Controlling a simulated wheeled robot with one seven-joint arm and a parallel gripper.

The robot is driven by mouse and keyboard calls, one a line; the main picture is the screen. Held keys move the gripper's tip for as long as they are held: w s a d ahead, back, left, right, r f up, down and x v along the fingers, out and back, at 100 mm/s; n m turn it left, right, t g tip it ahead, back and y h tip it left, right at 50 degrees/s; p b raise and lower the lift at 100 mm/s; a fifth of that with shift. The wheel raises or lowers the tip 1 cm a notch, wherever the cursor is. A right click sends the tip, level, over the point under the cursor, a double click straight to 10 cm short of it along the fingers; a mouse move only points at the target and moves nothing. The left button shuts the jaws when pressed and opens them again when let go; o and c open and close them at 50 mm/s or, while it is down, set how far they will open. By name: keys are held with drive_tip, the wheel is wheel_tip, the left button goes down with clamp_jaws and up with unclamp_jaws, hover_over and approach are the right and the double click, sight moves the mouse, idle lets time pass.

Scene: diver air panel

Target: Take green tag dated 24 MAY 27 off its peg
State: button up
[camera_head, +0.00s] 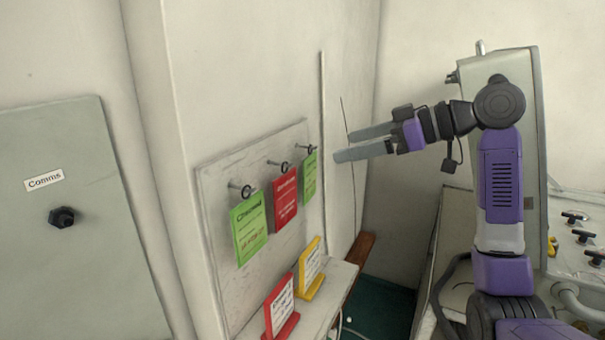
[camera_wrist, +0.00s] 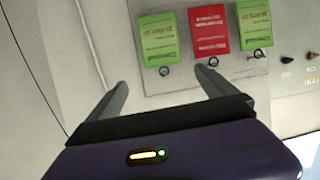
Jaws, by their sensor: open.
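Two green tags and one red tag (camera_head: 285,198) hang by rings from pegs on a pale board. One green tag (camera_head: 249,226) is at the left in the head view; the other green tag (camera_head: 310,176) is at the right end. In the wrist view the tags appear upside down, with one green tag (camera_wrist: 159,40) at left and one green tag (camera_wrist: 254,24) at right. I cannot read the date on either for certain. My gripper (camera_head: 342,145) is open and empty, apart from the tags, to the right of the right-end one. In the wrist view its fingers (camera_wrist: 161,77) point toward the left green tag's ring.
A red sign (camera_head: 280,304) and a yellow sign (camera_head: 311,267) stand on a ledge below the board. A grey Comms panel (camera_head: 75,230) is at left. A panel with knobs (camera_head: 575,240) is at right. Clear air lies between my gripper and the board.

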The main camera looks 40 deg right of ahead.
sight(311, 160)
drive_tip(key=p+x, duration=0.1)
drive_tip(key=x, duration=0.3)
drive_tip(key=p+x, duration=0.1)
drive_tip(key=x, duration=0.3)
drive_tip(key=shift+s+a+f+p, duration=0.1)
drive_tip(key=shift+s+f+p, duration=0.1)
drive_tip(key=shift+f+p, duration=0.15)
drive_tip(key=c, duration=1.4)
